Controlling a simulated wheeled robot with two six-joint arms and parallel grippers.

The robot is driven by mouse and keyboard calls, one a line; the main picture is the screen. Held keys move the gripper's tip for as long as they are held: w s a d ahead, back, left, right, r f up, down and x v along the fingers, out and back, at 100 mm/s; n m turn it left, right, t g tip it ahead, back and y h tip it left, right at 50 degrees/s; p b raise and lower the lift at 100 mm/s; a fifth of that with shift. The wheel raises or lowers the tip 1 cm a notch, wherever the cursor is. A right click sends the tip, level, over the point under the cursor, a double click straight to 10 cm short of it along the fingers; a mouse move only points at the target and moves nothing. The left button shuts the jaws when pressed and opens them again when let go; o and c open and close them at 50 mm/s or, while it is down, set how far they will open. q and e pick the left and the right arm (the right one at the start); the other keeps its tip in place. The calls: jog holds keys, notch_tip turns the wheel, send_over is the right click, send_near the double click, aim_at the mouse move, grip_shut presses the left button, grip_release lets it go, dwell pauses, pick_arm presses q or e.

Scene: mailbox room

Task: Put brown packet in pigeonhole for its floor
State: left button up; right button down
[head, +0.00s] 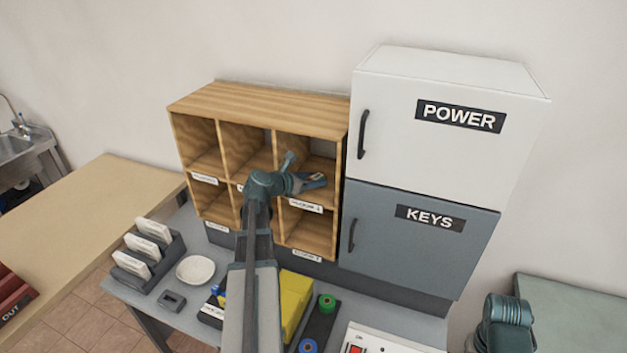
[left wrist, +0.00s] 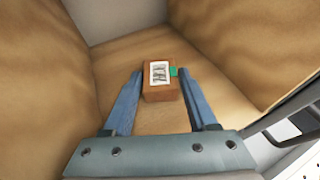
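The brown packet (left wrist: 162,94) with a white label and a green patch lies on the wooden floor of a pigeonhole in the left wrist view. My left gripper (left wrist: 160,73) is open, its two blue fingers on either side of the packet's near part. In the head view my left gripper (head: 306,170) reaches into the upper right pigeonhole of the wooden rack (head: 262,100). The packet is small and mostly hidden there. The label strip (head: 305,206) below that pigeonhole is too small to read surely. My right gripper is not seen.
A white POWER cabinet (head: 400,130) above a grey KEYS cabinet (head: 385,235) stands close right of the rack. On the grey desk are a card holder (head: 165,262), a white dish (head: 195,270), a yellow block (head: 297,290) and a switch panel (head: 385,343).

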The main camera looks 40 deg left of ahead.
pick_arm(q)
jog(key=shift+s+r+p, duration=0.25)
jog(key=shift+r+p, duration=0.1)
jog(key=p+v, duration=0.4)
jog(key=v, duration=0.7)
jog(key=shift+s, duration=0.25)
jog(key=shift+s+f, duration=0.1)
